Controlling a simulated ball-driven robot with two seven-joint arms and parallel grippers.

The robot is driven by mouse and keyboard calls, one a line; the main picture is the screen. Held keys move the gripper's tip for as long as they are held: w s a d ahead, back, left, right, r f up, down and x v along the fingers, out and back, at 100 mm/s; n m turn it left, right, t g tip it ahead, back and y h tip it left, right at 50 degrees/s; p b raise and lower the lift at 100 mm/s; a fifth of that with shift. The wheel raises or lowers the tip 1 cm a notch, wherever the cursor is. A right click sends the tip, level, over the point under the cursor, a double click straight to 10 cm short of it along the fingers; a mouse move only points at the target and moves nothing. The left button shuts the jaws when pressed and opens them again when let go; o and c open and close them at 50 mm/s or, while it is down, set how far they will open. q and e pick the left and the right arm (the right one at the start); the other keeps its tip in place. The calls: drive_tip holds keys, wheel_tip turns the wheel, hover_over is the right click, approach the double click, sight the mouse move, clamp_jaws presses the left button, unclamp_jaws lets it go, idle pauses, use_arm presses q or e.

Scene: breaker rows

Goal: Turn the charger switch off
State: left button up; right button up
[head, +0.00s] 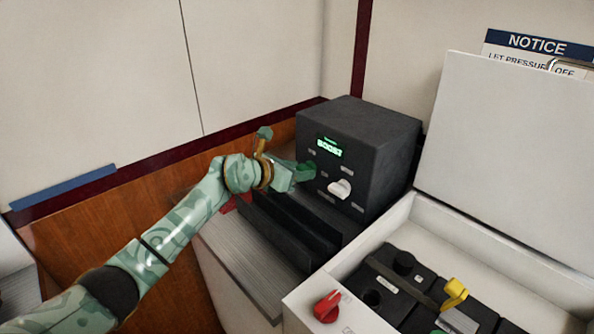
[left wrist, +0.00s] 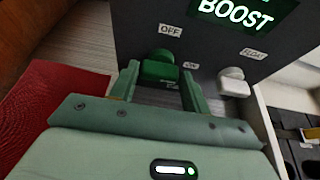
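The charger is a dark box (head: 385,140) with a lit green display that reads BOOST in the left wrist view. Its green switch knob (left wrist: 160,67) sits on the front face, with an OFF label (left wrist: 170,30) above it and an ON label (left wrist: 190,65) to its lower right. My left gripper (left wrist: 160,72) is at the face, with its fingers apart on either side of the green knob; small gaps seem to show, and firm contact cannot be told. In the head view the left gripper (head: 308,172) partly hides this knob. My right gripper is not in view.
A white knob (head: 340,188) with a FLOAT label is right of the green one. A white open-lidded case (head: 400,215) holds black batteries, a red knob (head: 327,306) and a yellow part (head: 454,293). A red cloth-like patch (left wrist: 50,110) lies left.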

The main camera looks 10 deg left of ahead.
use_arm(q)
drive_tip(key=c, duration=0.4)
drive_tip(key=shift+w+a+f+n+g+h, duration=0.15)
drive_tip(key=shift+n+h, duration=0.15)
drive_tip(key=shift+n, duration=0.2)
drive_tip(key=shift+a+r+n+g+h, duration=0.15)
drive_tip(key=shift+n+h, duration=0.15)
drive_tip(key=shift+n, duration=0.2)
drive_tip(key=shift+w+a+f+n+g+h+b, duration=0.15)
drive_tip(key=shift+n+g+h+b, duration=0.1)
drive_tip(key=shift+n+h, duration=0.35)
drive_tip(key=shift+s+d+f+n+g+h+b, duration=0.1)
drive_tip(key=shift+n+g+h+b, duration=0.2)
drive_tip(key=shift+n, duration=0.5)
drive_tip(key=o, duration=1)
drive_tip(key=shift+c, duration=0.2)
drive_tip(key=shift+a, duration=0.1)
